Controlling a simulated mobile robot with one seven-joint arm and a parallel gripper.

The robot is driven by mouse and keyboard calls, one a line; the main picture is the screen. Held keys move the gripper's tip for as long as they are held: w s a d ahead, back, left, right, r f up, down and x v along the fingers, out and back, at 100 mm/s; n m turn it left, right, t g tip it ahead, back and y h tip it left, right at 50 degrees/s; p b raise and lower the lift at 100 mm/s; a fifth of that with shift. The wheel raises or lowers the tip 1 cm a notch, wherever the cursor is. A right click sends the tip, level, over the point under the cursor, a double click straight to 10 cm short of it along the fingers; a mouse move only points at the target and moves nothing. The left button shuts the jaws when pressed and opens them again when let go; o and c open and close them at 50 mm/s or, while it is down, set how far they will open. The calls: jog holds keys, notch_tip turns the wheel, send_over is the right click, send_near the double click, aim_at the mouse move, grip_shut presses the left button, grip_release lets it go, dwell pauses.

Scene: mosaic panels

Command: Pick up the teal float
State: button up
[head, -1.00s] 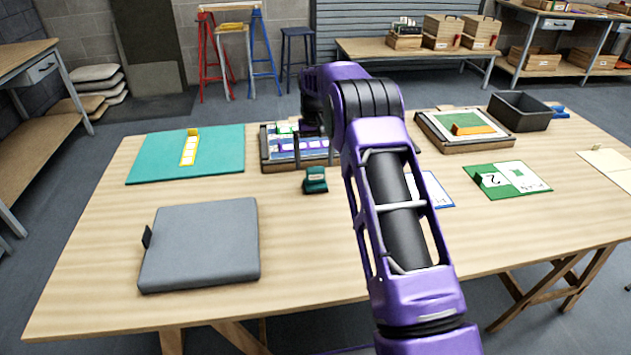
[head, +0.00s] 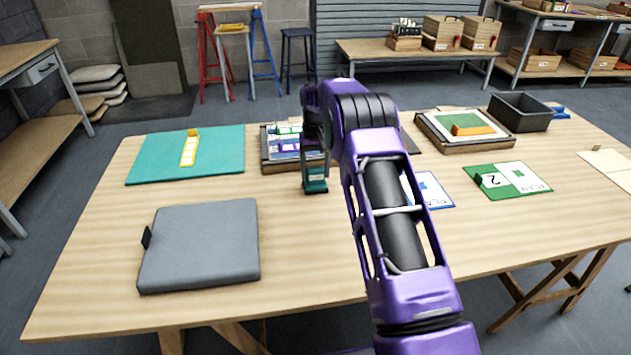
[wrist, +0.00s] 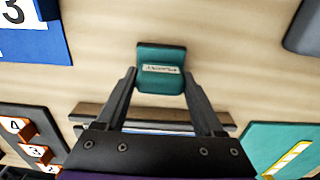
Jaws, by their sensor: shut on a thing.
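The teal float (head: 316,185) is a small block-like tool with a pale lettered label. It stands on the wooden table in front of the framed tray, left of my purple arm. In the wrist view the float (wrist: 160,62) sits between the tips of my gripper (wrist: 160,80), with one dark finger at each side. My gripper (head: 315,172) is shut on the float from above in the head view. The float appears to rest on the table; whether it is lifted at all I cannot tell. Part of its top is hidden by the fingers.
A framed tray (head: 267,163) with coloured tiles is just behind the float. A teal board (head: 150,165) lies at the back left and a grey pad (head: 200,260) at the front left. A blue-edged card (head: 440,203) lies to the right. Bare table surrounds the float in front.

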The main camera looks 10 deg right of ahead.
aim_at(315, 168)
jog(key=shift+c, duration=0.7)
notch_tip(315, 168, up, 10)
jog(key=shift+r+p, duration=0.1)
jog(key=shift+p, duration=0.35)
